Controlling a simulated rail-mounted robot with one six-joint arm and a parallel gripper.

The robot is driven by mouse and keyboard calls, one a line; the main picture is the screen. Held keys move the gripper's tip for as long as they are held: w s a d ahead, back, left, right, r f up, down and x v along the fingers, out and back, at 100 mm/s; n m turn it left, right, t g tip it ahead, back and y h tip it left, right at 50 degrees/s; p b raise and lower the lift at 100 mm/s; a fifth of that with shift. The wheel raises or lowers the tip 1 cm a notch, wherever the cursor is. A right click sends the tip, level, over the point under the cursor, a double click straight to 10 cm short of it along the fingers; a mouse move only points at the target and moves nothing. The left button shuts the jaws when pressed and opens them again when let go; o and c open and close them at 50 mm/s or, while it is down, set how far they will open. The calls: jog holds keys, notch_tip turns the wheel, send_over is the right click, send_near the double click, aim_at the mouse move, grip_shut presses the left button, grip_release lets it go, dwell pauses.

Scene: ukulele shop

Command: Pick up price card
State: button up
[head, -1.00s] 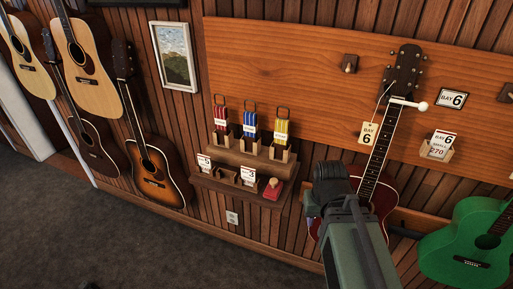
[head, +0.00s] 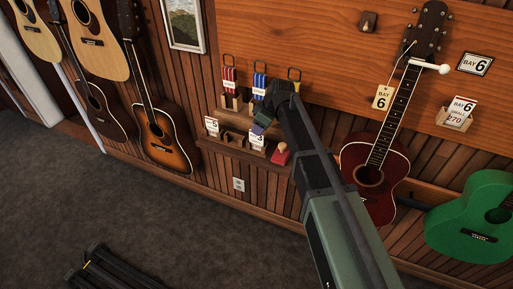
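Two small white price cards stand in holders on the lower wooden shelf in the head view: one at the left (head: 212,125) and one further right (head: 257,140). Their print is too small to read surely. My gripper (head: 262,124) is in front of the shelf unit, appearing just above the right shelf card. It hides part of the upper shelf. Its fingers are too small and dark to tell open from shut.
A red stamp-like block (head: 281,155) sits at the right end of the lower shelf (head: 232,150). Red (head: 229,78) and blue packets stand above.

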jog(key=shift+w+a+f, duration=0.1)
jog(key=shift+a+f, duration=0.05)
jog(key=shift+f, duration=0.4)
jog(key=b, duration=0.5)
send_over(255, 149)
jog(key=f, duration=0.5)
jog(key=shift+w, duration=0.25)
jog(key=shift+r+p, duration=0.25)
jog(key=shift+p, duration=0.05)
grip_shut()
